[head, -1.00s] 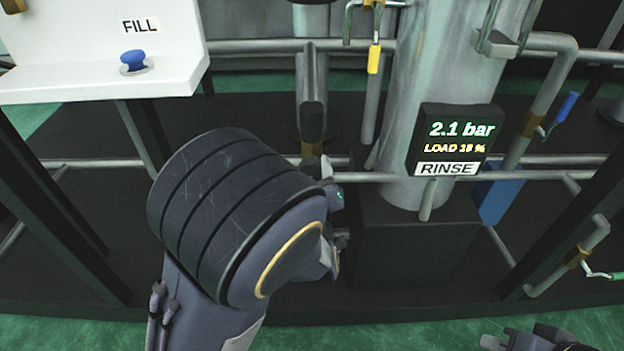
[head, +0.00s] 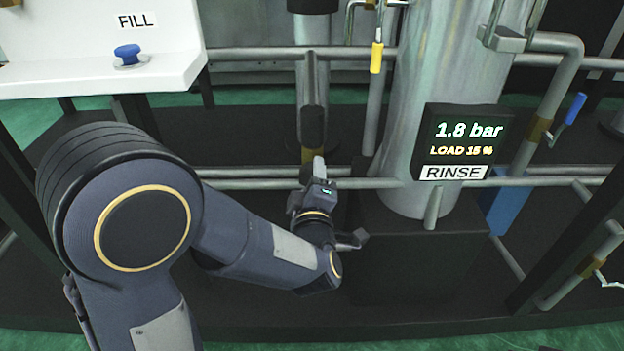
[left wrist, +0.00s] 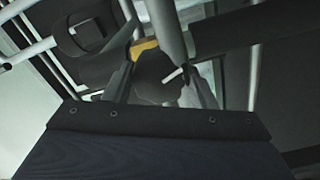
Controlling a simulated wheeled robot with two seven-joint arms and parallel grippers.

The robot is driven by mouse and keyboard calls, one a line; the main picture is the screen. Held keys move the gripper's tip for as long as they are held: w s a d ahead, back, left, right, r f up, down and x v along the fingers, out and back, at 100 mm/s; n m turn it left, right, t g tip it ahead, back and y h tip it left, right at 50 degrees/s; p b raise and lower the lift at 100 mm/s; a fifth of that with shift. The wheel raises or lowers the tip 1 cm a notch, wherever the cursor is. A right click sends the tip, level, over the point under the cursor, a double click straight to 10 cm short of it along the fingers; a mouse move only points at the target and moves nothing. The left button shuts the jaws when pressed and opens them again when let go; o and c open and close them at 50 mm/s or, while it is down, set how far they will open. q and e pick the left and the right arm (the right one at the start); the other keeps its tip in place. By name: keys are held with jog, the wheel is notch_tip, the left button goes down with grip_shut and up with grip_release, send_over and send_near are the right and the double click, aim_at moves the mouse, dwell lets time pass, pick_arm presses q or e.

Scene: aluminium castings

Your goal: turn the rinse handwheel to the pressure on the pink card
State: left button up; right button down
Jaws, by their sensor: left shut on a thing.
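My left gripper (head: 318,172) reaches up to the pipework below a valve with a yellow band (head: 307,155), left of the rinse column. In the left wrist view its two fingers (left wrist: 163,82) close around a dark rounded part, which I take for the rinse handwheel (left wrist: 157,72); the yellow band shows just behind it. In the head view the gripper and wrist hide the handwheel. The rinse display (head: 466,143) reads 1.8 bar and LOAD 15 %, with a RINSE label below. The pink card is not in view. My right gripper is not in view.
A white panel (head: 60,60) with a FILL label and a blue knob (head: 128,54) stands at upper left. A yellow-handled valve (head: 376,57) and a blue-handled valve (head: 575,108) sit on nearby pipes. The thick grey column (head: 425,90) rises right of my gripper.

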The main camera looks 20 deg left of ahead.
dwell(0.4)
pick_arm(q)
jog(key=o, duration=1)
jog(key=shift+s, duration=0.1)
jog(key=p+v, duration=0.2)
jog(key=v, duration=0.5)
jog(key=shift+s+d, duration=0.15)
jog(key=shift+s, duration=0.2)
